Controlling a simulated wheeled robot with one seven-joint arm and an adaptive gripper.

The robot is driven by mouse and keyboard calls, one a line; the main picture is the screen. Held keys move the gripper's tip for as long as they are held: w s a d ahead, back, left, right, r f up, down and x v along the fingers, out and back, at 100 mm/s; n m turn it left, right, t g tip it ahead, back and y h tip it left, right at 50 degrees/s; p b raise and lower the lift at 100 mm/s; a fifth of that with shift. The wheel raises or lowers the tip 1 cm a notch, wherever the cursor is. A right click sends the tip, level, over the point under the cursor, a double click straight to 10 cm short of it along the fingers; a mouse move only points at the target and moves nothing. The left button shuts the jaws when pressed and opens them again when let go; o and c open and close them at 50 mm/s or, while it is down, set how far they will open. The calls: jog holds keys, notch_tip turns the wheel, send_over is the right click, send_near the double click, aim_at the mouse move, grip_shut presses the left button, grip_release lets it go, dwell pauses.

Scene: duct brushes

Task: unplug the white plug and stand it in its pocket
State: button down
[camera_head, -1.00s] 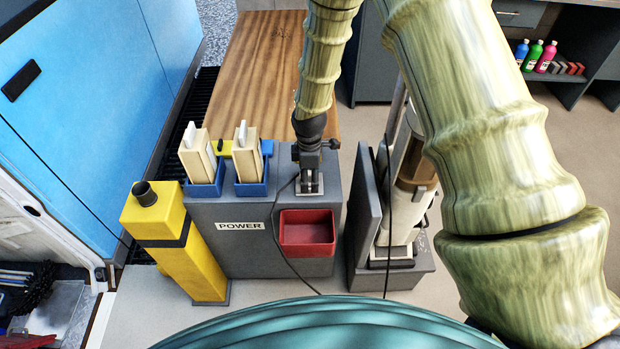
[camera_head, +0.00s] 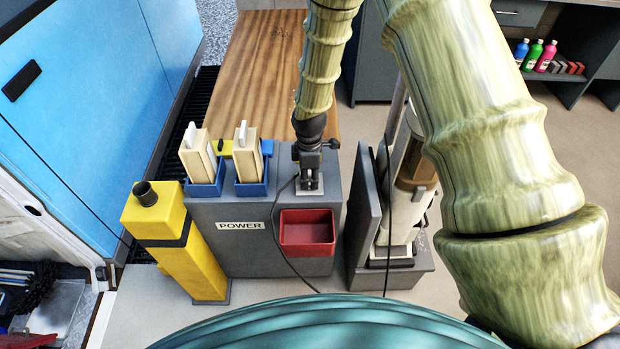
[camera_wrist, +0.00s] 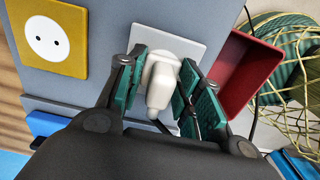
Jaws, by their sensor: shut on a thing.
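The white plug (camera_wrist: 161,84) is in the wrist view, between the green finger pads of my gripper (camera_wrist: 166,92). My gripper is shut on it. The plug sits against a pale grey socket plate (camera_wrist: 188,48); whether its pins are fully in is hidden. In the head view my gripper (camera_head: 310,178) points down at the top right of the grey power cabinet (camera_head: 265,207), and the plug is mostly hidden there. A red open-topped pocket (camera_head: 307,250) is on the cabinet's front, just below the gripper; it also shows in the wrist view (camera_wrist: 236,78).
Two blue holders with cream blocks (camera_head: 200,160) stand left of my gripper. A yellow socket plate (camera_wrist: 48,42) is in the wrist view. A yellow post (camera_head: 180,255) stands left of the cabinet. A dark cord (camera_head: 276,235) hangs down the front. A grey stand (camera_head: 362,215) is close on the right.

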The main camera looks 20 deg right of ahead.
aim_at(309, 172)
jog(key=shift+r+p, duration=2.35)
jog(key=shift+r, duration=0.6)
jog(key=shift+r, duration=0.1)
jog(key=shift+r+p, duration=1.3)
jog(key=shift+r, duration=0.1)
